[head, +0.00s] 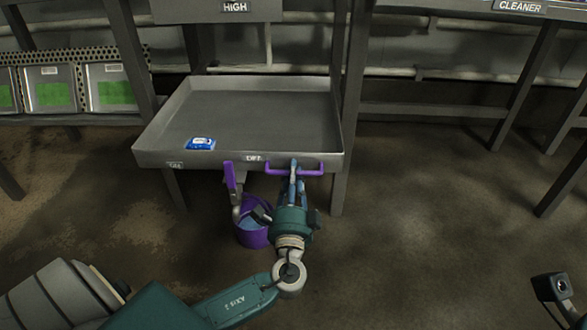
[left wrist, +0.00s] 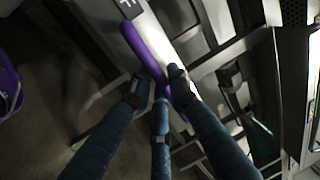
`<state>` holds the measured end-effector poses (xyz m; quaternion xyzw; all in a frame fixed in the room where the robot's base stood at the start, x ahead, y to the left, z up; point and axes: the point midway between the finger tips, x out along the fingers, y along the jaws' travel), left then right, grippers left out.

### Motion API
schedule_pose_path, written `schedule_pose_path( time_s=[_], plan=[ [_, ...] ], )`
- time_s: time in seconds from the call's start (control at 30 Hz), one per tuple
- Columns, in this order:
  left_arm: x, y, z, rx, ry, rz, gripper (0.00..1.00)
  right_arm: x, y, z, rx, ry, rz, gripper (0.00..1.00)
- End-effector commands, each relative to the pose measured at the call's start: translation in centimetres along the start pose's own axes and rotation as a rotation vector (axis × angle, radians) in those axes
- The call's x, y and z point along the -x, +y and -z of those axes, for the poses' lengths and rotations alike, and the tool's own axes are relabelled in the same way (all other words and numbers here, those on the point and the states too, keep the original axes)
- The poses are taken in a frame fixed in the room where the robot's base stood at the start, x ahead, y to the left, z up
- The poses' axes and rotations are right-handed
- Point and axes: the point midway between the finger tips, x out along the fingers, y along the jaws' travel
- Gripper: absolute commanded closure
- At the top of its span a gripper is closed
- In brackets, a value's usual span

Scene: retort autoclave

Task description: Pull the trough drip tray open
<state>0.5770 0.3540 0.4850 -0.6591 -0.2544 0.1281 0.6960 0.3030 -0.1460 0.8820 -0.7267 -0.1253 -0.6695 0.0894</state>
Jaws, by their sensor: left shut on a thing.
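The trough drip tray (head: 250,158) is a shallow grey metal pan, extended forward from between the frame posts. A purple bar handle (head: 316,172) is fixed to the right part of its front wall. My left gripper (head: 295,172) is shut on this handle from the front. In the left wrist view the purple handle (left wrist: 142,48) runs diagonally between my blue fingers (left wrist: 160,92). The fingers cover part of the bar.
A small blue packet (head: 201,144) lies in the tray's front left. A purple-handled valve (head: 233,182) hangs under the front edge, above a purple bucket (head: 251,234) on the floor. Posts stand beside the tray. Floor at the right is clear.

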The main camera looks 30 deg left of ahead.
Motion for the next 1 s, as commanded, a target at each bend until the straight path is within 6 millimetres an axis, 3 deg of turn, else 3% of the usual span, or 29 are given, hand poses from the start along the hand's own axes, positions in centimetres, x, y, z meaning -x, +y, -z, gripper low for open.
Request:
schedule_pose_path(
  time_s=[0.27, 0.3, 0.4, 0.77, 1.0],
  plan=[
    [0.1, 0.0, 0.0, 0.0, 0.0, 0.001, 1.0, 0.0, 0.0, 0.0, 0.0, 0.0, 0.002, 0.63],
    [0.1, 0.0, 0.0, 0.0, 0.0, 0.001, 0.81, 0.0, 0.0, 0.0, 0.0, 0.0, 0.002, 0.63],
    [0.0, 0.0, 0.0, 0.0, 0.0, 0.001, 0.67, 0.0, 0.0, 0.0, 0.0, 0.0, 0.002, 0.63],
    [0.7, 0.1, 0.0, 0.0, 0.001, -0.002, 0.67, -0.1, -0.1, 0.1, 0.0, -0.001, 0.005, 0.63],
    [5.0, 0.2, 0.0, 0.0, 0.001, -0.005, 0.67, -0.1, 0.0, 0.0, 0.0, -0.001, 0.003, 0.63]
  ],
)
